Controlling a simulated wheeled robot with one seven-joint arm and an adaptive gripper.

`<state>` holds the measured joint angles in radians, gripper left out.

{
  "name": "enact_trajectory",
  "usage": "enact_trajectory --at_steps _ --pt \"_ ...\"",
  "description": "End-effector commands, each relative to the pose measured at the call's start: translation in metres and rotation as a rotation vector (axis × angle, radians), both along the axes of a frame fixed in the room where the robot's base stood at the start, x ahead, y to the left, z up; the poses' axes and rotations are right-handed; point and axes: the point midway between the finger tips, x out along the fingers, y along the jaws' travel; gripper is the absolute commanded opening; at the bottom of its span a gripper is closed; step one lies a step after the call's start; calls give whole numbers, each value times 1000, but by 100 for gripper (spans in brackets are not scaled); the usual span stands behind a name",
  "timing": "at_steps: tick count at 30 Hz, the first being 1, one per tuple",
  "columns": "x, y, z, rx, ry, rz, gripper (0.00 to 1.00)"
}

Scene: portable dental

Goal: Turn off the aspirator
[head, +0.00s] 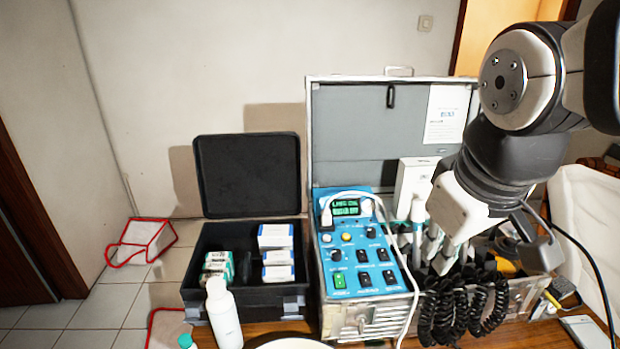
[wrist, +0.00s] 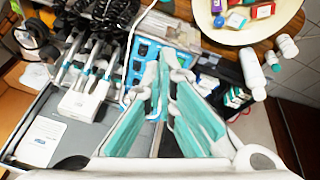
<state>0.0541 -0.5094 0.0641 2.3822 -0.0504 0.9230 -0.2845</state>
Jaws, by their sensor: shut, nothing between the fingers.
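The portable dental unit stands open on a wooden table. Its blue control panel (head: 363,262) has a lit green display (head: 346,208), round knobs and several black switches; a green-lit switch (head: 339,281) is at the lower left. The labels are too small to read, so I cannot tell which switch is the aspirator's. My gripper (head: 437,256) is right of the panel, in front of the handpieces. In the wrist view my gripper (wrist: 164,62) has its teal-padded fingers together and empty, covering part of the blue panel (wrist: 147,48). Contact with the unit cannot be told.
Handpieces with coiled black hoses (head: 455,310) crowd the unit's right side. A white cable crosses the panel. A black case (head: 247,306) with boxes stands left, with a white bottle (head: 223,313) in front. A cream bowl (wrist: 283,22) holds small coloured items.

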Motion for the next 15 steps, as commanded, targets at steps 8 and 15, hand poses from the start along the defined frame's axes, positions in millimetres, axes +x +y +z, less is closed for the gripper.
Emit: enact_trajectory --at_steps 8,15 --pt "55 -1 2 -103 63 231 0" --pt "102 0 -6 -171 112 440 0"
